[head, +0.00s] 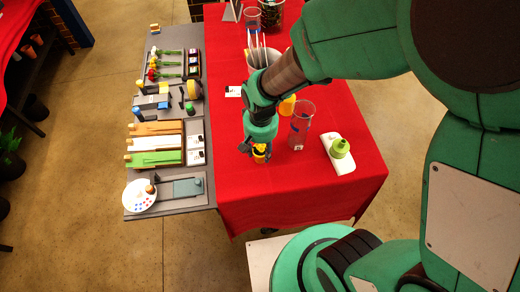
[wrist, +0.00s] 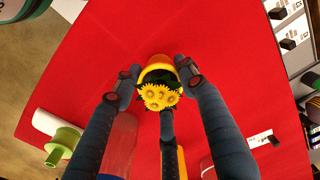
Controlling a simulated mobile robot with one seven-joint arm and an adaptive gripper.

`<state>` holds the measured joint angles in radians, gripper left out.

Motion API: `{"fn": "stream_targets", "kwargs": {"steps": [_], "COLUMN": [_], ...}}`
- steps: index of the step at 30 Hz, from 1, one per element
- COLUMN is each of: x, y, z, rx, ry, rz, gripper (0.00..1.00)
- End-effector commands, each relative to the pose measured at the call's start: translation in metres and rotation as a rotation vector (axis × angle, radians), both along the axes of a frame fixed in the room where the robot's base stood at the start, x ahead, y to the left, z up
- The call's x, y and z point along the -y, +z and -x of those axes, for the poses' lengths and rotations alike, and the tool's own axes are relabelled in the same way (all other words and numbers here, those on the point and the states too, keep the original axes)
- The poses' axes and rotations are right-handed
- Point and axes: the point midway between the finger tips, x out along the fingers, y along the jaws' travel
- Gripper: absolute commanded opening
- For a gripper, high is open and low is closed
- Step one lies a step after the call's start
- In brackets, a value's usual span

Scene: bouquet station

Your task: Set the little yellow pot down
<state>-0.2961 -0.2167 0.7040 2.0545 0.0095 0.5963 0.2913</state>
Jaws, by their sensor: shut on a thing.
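The little yellow pot (head: 260,158) holds yellow flowers and shows low on my gripper (head: 257,148) in the head view. In the wrist view the pot's yellow rim (wrist: 158,66) shows behind several yellow blooms (wrist: 160,96). My gripper (wrist: 158,76) is shut on the pot, with fingers on both sides of it. The pot is over the bare front left part of the red table (head: 290,207). Whether its base touches the cloth is hidden.
A clear vase (head: 302,124) stands right of my gripper, with a yellow object (head: 287,106) behind it. A white block with a green spool (head: 340,148) lies further right. A grey side board (head: 207,186) at left bears flowers, coloured strips and a palette. The table's front is clear.

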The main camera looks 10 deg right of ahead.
Motion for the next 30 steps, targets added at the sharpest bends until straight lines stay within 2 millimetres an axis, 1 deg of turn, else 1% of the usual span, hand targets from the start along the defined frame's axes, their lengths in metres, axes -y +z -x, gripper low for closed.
{"fn": "stream_targets", "kwargs": {"steps": [1, 2, 3, 4, 14, 19, 23, 30], "x": [0.000, 0.000, 0.000, 0.000, 0.000, 0.000, 0.000, 0.000], "y": [-0.002, -0.002, -0.001, -0.001, -0.001, 0.006, 0.018, 0.053], "z": [0.000, 0.000, 0.000, 0.000, 0.000, 0.000, 0.000, 0.000], "rx": [0.000, 0.000, 0.000, 0.000, 0.000, 0.000, 0.001, 0.002], "ry": [0.000, 0.000, 0.000, 0.000, 0.000, 0.000, 0.000, 0.000], "rz": [0.000, 0.000, 0.000, 0.000, 0.000, 0.000, 0.000, -0.001], "gripper": [0.03, 0.45, 0.53, 0.59, 0.60, 0.60, 0.60, 0.60]}}
